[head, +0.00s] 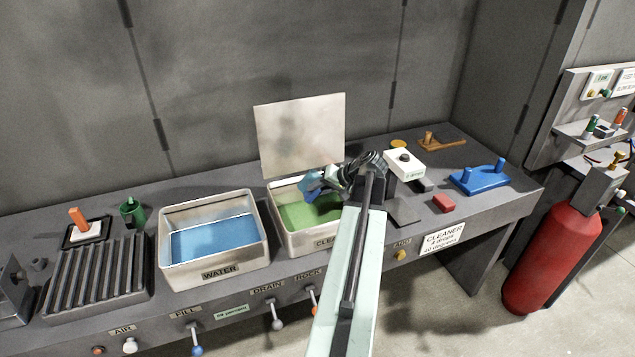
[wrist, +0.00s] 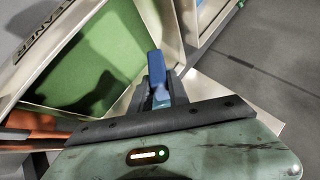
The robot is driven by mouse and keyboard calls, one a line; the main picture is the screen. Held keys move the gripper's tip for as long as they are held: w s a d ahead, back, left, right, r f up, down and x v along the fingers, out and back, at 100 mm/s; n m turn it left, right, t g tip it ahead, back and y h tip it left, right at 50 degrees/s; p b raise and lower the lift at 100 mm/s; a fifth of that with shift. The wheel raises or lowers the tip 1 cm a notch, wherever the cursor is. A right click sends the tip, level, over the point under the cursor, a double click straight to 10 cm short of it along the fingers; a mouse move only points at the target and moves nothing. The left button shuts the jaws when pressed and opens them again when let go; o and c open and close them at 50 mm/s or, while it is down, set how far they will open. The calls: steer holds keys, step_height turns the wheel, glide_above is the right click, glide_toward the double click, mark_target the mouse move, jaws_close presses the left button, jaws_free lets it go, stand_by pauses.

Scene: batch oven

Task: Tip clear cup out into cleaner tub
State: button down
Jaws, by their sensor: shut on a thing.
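The cleaner tub (head: 279,225) is a pale metal basin with green liquid and a raised lid (head: 300,135) behind it. It also fills the upper left of the wrist view (wrist: 72,18). My gripper (head: 322,183) is over the right part of this tub. Its jaws are shut on a blue piece (wrist: 157,66), which looks like the handle of the clear cup. The cup's clear body cannot be made out, so its tilt and contents are unclear. My arm hides the tub's right front corner.
The water tub (head: 262,262) with blue liquid stands to the left. A ribbed rack (head: 98,275) is farther left. To the right are a white box (head: 404,165), a red block (head: 443,203) and a blue stand (head: 480,181). Levers (head: 276,318) stick out along the bench front.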

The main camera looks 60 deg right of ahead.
steer(key=g+h+p, duration=0.1)
steer(key=n+g+p, duration=0.1)
steer(key=g+h+p, duration=0.1)
steer(key=shift+s+d+r+h+p, duration=0.15)
steer(key=shift+s+r+h+p, duration=0.15)
steer(key=shift+r+p, duration=0.05)
steer(key=shift+s+d+f+n+g+h, duration=0.15)
steer(key=shift+n+g+h, duration=0.2)
steer(key=shift+g+h, duration=0.2)
steer(key=shift+s+d+f+n+g+h, duration=0.1)
steer(key=shift+d+n+g+h, duration=0.05)
steer(key=shift+n+g+h, duration=0.3)
steer(key=shift+g, duration=0.3)
steer(key=shift+s+d+r+p, duration=0.1)
steer(key=shift+r+p, duration=1.15)
steer(key=shift+p, duration=0.1)
steer(key=shift+s+d+r+p, duration=0.1)
steer(key=shift+r+p, duration=1.1)
steer(key=shift+p, duration=0.1)
